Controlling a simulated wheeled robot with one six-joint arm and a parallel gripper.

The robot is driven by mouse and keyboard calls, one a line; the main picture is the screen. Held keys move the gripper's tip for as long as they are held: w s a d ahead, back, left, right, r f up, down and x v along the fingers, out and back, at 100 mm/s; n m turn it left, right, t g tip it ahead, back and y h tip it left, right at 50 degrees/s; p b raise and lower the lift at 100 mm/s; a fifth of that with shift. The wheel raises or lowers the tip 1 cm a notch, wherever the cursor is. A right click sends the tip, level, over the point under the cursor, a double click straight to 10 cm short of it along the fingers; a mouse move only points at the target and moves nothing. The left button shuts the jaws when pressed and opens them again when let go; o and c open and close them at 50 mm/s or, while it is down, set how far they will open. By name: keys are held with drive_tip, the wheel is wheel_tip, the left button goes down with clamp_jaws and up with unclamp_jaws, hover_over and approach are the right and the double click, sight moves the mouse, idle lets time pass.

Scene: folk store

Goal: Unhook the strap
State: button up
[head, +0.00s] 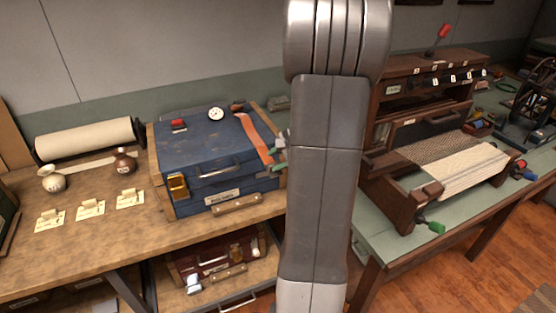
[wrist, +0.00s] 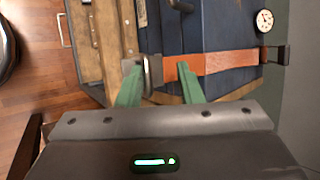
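An orange-red strap (head: 253,136) lies over the right end of the lid of a blue chest (head: 205,147). In the wrist view the strap (wrist: 215,64) runs from a dark fitting (wrist: 274,55) at the right to a metal buckle or hook (wrist: 151,74) at its left end. My gripper (wrist: 160,80) has two green fingers held apart, one on each side of this metal end. The right fingertip overlaps the strap in the picture; I cannot tell whether it touches.
The chest stands on a wooden bench (head: 100,250) with a paper roll (head: 85,138), small pots and tags. A dark red case (head: 215,258) sits on the shelf below. A loom (head: 440,170) stands on the green table at right.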

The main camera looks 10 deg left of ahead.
drive_tip(key=shift+s, duration=0.1)
idle(0.3)
drive_tip(key=b+v, duration=0.1)
drive_tip(key=v, duration=1.2)
drive_tip(key=shift+d+r+b, duration=0.25)
drive_tip(key=shift+d+b, duration=0.05)
drive_tip(key=p+x, duration=0.1)
drive_tip(key=x, duration=1.3)
drive_tip(key=shift+s, duration=0.2)
